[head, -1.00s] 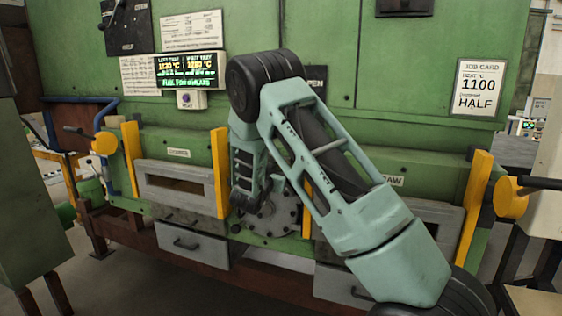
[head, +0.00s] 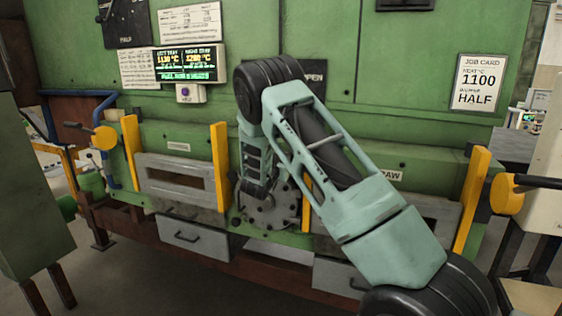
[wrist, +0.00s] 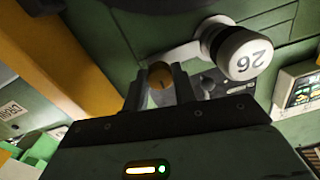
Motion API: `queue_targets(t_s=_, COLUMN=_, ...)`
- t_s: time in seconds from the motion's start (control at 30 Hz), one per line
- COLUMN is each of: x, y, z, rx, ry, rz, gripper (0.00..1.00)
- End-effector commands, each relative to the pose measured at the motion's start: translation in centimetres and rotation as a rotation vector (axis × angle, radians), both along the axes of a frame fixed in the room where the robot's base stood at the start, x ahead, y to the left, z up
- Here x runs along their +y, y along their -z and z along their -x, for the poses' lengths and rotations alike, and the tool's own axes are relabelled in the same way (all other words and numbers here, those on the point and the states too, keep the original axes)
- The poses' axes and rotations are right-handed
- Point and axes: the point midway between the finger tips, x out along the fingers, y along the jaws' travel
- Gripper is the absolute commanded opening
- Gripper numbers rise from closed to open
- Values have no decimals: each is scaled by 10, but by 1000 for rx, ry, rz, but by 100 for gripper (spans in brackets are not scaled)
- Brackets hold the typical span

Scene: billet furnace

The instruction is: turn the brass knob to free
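The brass knob (wrist: 160,76) shows in the wrist view as a small rounded gold piece at my gripper's fingertips. My gripper (wrist: 161,83) has its two dark fingers apart, one on each side of the knob. The gap is about as wide as the knob, and I cannot tell whether the fingers press on it. In the head view my arm reaches towards the green furnace front, and the gripper and brass knob are hidden there.
A white round handle end marked 26 (wrist: 245,52) is close to my fingers, on the right. A yellow upright (wrist: 45,55) is on the left.

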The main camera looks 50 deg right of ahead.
Motion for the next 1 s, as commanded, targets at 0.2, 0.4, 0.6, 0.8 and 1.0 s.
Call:
queue_targets(t_s=0.2, x=0, y=0, z=0, rx=28, ry=1, rz=11, gripper=4)
queue_targets(t_s=0.4, x=1, y=0, z=0, rx=117, ry=-1, rz=47, gripper=4)
queue_targets(t_s=0.6, x=1, y=0, z=-1, rx=269, ry=0, rz=110, gripper=4)
queue_targets(t_s=0.8, x=1, y=-1, z=-1, rx=445, ry=-1, rz=183, gripper=4)
queue_targets(t_s=1.0, x=1, y=-1, z=-1, rx=622, ry=0, rz=256, gripper=4)
